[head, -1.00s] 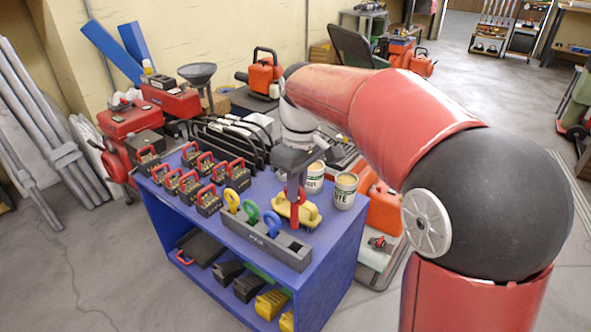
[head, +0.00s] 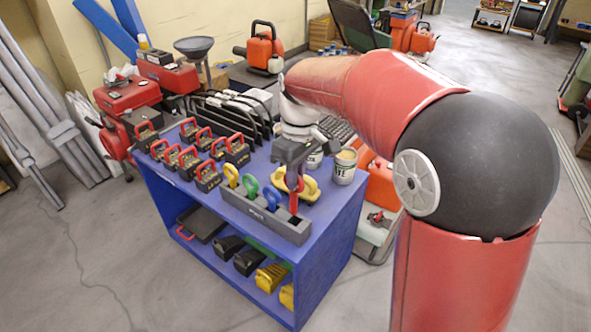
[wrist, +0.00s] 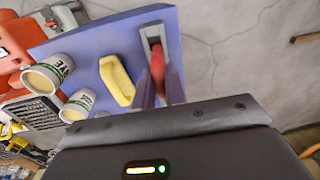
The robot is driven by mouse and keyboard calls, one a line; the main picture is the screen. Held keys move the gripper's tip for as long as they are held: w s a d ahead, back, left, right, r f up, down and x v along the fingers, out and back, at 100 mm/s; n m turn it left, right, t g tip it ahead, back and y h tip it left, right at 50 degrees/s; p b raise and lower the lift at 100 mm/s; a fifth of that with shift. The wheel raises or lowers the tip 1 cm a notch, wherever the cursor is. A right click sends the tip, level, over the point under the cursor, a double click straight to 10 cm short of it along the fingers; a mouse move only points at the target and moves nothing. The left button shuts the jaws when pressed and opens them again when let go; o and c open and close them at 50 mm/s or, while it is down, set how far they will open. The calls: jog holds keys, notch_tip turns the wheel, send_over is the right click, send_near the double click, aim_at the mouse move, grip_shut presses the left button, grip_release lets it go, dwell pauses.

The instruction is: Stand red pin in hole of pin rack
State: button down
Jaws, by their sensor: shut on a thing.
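The red pin (head: 294,200) is upright in my gripper (head: 294,183), over the right end of the grey pin rack (head: 240,203). In the wrist view the red pin (wrist: 157,66) shows between the two fingers, in front of the rack's end (wrist: 151,31). My gripper is shut on it. The pin's lower tip meets the rack in the picture; I cannot tell whether it is inside a hole. Looped yellow (head: 231,174), green (head: 250,184) and blue (head: 271,196) pins stand in the rack to the left.
The rack lies along the front edge of a blue bench (head: 340,205). A yellow handled object (head: 309,189) is close behind my gripper. A can (head: 344,166) stands behind it, at the right. Several black blocks with red handles (head: 208,177) fill the left side.

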aim_at(296, 213)
jog(key=shift+f+b, duration=0.55)
jog(key=shift+f, duration=0.35)
jog(key=shift+r, duration=0.1)
jog(key=shift+w+d+p, duration=0.1)
jog(key=shift+d+p, duration=0.1)
jog(key=shift+p, duration=0.1)
jog(key=shift+f, duration=0.2)
jog(key=shift+f+b, duration=1.9)
jog(key=shift+f, duration=0.7)
jog(key=c, duration=1.4)
grip_release()
jog(key=shift+o, duration=0.2)
